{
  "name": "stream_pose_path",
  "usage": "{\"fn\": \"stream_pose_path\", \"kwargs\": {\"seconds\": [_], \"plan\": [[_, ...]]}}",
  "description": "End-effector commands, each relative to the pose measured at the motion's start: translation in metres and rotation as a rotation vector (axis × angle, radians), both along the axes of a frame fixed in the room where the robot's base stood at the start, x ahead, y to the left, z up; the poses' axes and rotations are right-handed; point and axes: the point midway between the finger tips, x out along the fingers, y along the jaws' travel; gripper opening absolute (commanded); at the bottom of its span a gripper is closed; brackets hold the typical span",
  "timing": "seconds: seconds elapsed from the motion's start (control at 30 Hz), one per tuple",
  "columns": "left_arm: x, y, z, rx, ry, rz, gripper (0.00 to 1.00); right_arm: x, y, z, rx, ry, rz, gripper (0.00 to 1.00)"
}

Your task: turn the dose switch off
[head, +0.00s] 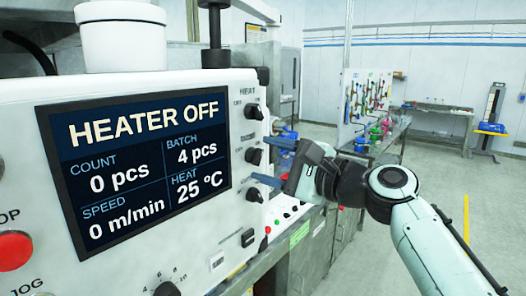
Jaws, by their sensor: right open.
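The white control panel (18,145) fills the left side of the head view. Its screen (145,160) reads HEATER OFF, 0 pcs count, 4 pcs batch, 0 m/min and 25 °C. Three dark rotary knobs run down its right edge: the top one (254,112) under the label HEAT, a middle one (253,156) and a lower one (254,194). The labels of the lower two are not readable, so I cannot tell which is the dose switch. My right gripper (259,161) is open, its blue fingers beside the middle and lower knobs. Contact is unclear. My left gripper is not in view.
A red button (15,250) is at the panel's lower left, and a dial (166,290) at the bottom. A dark square rocker (248,238) sits below the knobs. Behind stand a pegboard (368,95) with coloured parts and open floor at the right.

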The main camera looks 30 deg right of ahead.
Motion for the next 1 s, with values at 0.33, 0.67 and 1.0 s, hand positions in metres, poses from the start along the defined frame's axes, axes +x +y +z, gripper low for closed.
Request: {"fn": "stream_pose_path", "kwargs": {"seconds": [0.33, 0.67, 1.0], "plan": [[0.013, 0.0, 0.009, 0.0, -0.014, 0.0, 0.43, 0.019, 0.008, 0.0, -0.001, 0.0, -0.001, 0.61], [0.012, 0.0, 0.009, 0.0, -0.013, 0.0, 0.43, 0.019, 0.008, -0.001, -0.001, 0.001, 0.0, 0.09], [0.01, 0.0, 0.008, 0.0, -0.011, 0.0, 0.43, 0.019, 0.008, -0.001, -0.027, -0.01, 0.0, 0.05]]}}
